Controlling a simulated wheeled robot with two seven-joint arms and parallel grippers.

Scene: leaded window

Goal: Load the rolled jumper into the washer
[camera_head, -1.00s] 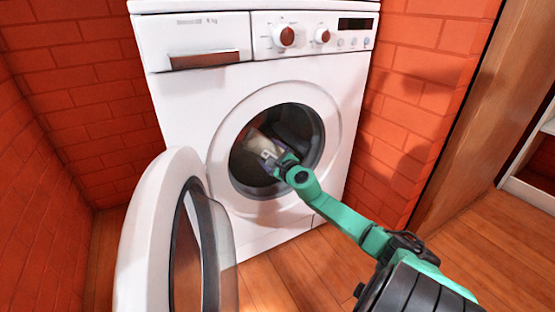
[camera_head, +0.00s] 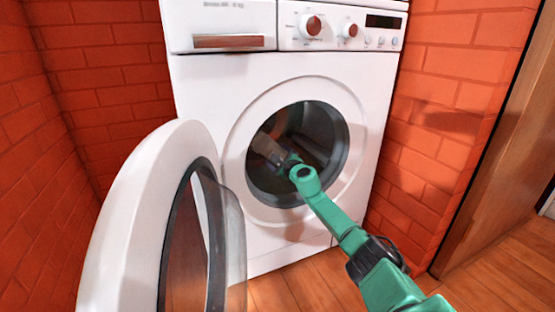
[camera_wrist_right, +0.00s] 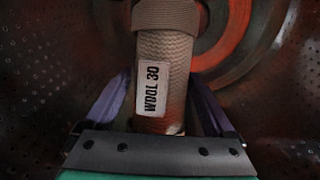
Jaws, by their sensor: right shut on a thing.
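The washer (camera_head: 210,100) is white and stands against the back wall with its round door (camera_head: 145,225) swung open to the left. My right gripper (camera_head: 276,155) reaches through the round opening into the dark drum (camera_head: 315,135). It is shut on the rolled jumper (camera_head: 267,147), a beige knitted roll. In the right wrist view the jumper (camera_wrist_right: 165,55) stands lengthwise between the two purple fingers of the gripper (camera_wrist_right: 166,100), with a white label reading "WOOL 30". The perforated drum wall (camera_wrist_right: 60,70) surrounds it. My left gripper is not in view.
The open door's glass bowl (camera_head: 225,235) sticks out left of my right forearm. The opening's rim (camera_head: 338,185) is close around the arm. Red brick walls (camera_head: 100,60) flank the washer. Wooden floor (camera_head: 300,280) lies in front.

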